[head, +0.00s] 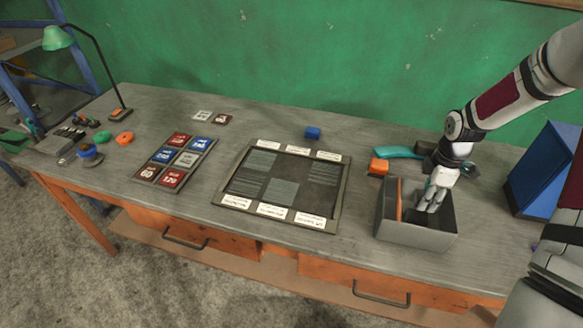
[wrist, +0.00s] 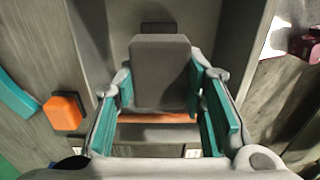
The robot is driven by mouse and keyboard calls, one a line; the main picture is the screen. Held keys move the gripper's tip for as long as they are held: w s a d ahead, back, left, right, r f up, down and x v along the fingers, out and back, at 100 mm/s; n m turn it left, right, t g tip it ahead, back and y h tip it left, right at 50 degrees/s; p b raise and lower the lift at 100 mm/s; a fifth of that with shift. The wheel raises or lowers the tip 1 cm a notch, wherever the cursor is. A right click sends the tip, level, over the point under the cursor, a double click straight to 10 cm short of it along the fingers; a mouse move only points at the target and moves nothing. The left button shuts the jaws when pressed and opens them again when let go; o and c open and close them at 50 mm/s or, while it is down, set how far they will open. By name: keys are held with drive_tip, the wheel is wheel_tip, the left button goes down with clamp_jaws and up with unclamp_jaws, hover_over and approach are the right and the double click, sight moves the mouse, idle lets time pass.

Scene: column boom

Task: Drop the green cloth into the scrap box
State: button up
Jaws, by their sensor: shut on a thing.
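My gripper (head: 432,203) reaches down into an open grey box (head: 415,236) at the right of the bench, which may be the scrap box. In the wrist view its teal-padded fingers (wrist: 160,93) are shut on a dark grey block (wrist: 160,68), touching its sides. The block looks rigid rather than like a cloth, and its lower end is hidden. A bent teal piece (head: 398,152) lies on the bench behind the box; it also shows in the wrist view (wrist: 16,104). I cannot tell whether it is the green cloth.
An orange block (head: 378,166) lies just behind the box. An orange strip (head: 398,198) stands inside it. A blue bin (head: 548,168) stands at the right. A framed dark board (head: 285,184) is left of the box, with a blue block (head: 313,132) behind it.

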drive_tip(key=o, duration=1.2)
drive_tip(key=shift+r, duration=6)
